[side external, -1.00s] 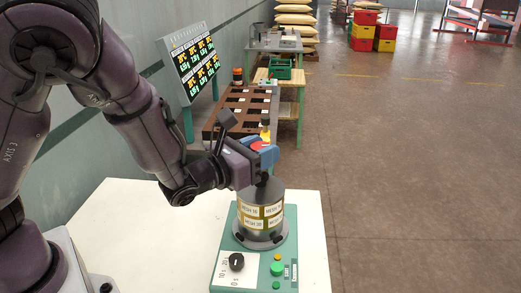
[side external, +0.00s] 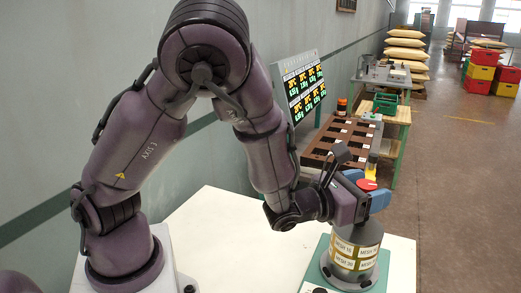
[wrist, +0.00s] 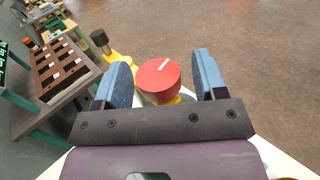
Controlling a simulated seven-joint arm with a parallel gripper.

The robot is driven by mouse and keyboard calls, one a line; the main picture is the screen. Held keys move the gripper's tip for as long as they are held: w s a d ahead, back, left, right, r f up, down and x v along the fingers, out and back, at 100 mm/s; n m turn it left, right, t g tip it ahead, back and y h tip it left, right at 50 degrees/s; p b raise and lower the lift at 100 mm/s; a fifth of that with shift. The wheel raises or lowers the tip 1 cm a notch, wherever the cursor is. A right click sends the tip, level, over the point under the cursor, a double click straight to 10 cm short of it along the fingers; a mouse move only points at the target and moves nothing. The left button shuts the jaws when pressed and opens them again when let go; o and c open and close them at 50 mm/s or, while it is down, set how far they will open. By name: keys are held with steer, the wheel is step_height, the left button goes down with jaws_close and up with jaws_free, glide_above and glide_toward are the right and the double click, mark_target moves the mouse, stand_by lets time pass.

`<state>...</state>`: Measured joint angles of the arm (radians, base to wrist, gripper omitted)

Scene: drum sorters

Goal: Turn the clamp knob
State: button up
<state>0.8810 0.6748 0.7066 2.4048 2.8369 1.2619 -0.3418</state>
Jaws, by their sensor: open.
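The clamp knob (wrist: 158,82) is a round red cap with a white line pointing to the upper right in the wrist view. It also shows in the side view (side external: 367,184), above the metal sieve drum (side external: 355,248) with its mesh labels. My gripper (wrist: 166,84) is open, with one blue finger on each side of the knob. Gaps show between the fingers and the knob in the wrist view. In the side view my gripper (side external: 367,193) is over the drum, and its fingers partly hide the knob. Yellow parts show below and behind the knob.
The drum stands on a green base (side external: 322,262) on a white table (side external: 215,235). A brown rack with square openings (side external: 335,143) and a lit display board (side external: 304,88) stand behind. Open floor (side external: 455,215) lies to the right.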

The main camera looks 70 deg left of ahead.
steer(key=shift+n+y, duration=0.4)
steer(key=shift+y, duration=0.2)
